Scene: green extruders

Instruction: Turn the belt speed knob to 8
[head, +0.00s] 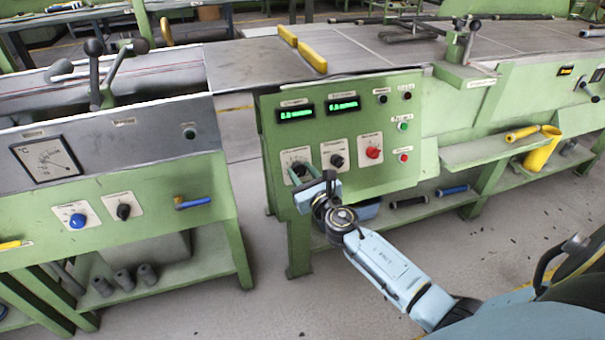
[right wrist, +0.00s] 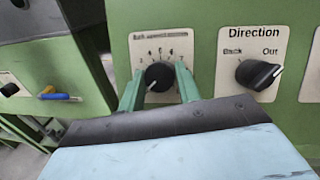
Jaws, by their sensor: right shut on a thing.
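The knob with a numbered dial is on the green control panel's lower left. In the right wrist view the black knob (right wrist: 158,75) sits between the two green fingers of my right gripper (right wrist: 159,84), which are shut on it. Its white pointer line appears to point down and left. The dial plate (right wrist: 144,47) has small numerals around the knob; its label is too blurred to read fully. In the head view the dial plate (head: 296,156) shows, with my right gripper (head: 300,172) covering much of the knob. My left gripper is not in view.
Right of the held knob are the Direction knob (right wrist: 258,73), marked Back and Out, and a red knob (head: 373,153). Two green-lit displays (head: 342,105) are above. Floor in front of the panel is clear.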

